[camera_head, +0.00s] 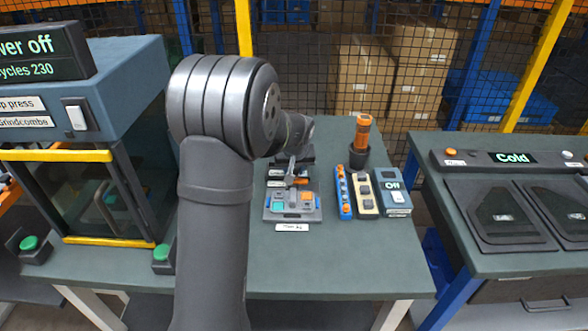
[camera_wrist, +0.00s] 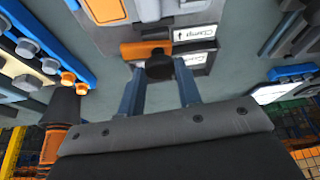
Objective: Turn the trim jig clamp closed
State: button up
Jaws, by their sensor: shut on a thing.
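The trim jig clamp shows in the wrist view as an orange bar (camera_wrist: 134,50) with a round black knob (camera_wrist: 159,66) on a grey base. White labels lie beside it, one an upside-down "Clamp" label (camera_wrist: 195,33). My gripper (camera_wrist: 160,72) has one blue-grey finger on each side of the knob and is shut on it. In the head view my gripper (camera_head: 291,172) is over the clamp area behind the jig (camera_head: 312,216), and my arm and gripper partly hide the clamp. The jig is grey, with a teal part and an orange part in it.
Right of the jig stand a blue block with orange knobs (camera_head: 343,192), a cream block (camera_head: 364,194), a box reading "Off" (camera_head: 393,192) and an orange tool in a black cup (camera_head: 359,157). A press (camera_head: 110,190) stands left. The bench front (camera_head: 340,262) is clear.

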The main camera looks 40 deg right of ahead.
jog(key=m, duration=0.2)
jog(key=m+g+h, duration=0.1)
jog(key=m, duration=0.1)
jog(key=m+g, duration=0.1)
jog(key=m, duration=0.2)
jog(key=shift+w+a+h, duration=0.2)
jog(key=shift+w+h, duration=0.1)
jog(key=m+g, duration=0.1)
jog(key=m, duration=0.2)
jog(key=shift+w+m+g, duration=0.15)
jog(key=shift+m+g, duration=0.25)
jog(key=shift+w+m+g, duration=0.15)
jog(key=shift+m+g, duration=0.55)
jog(key=shift+m, duration=1.3)
jog(key=o, duration=1)
jog(key=shift+c, duration=0.2)
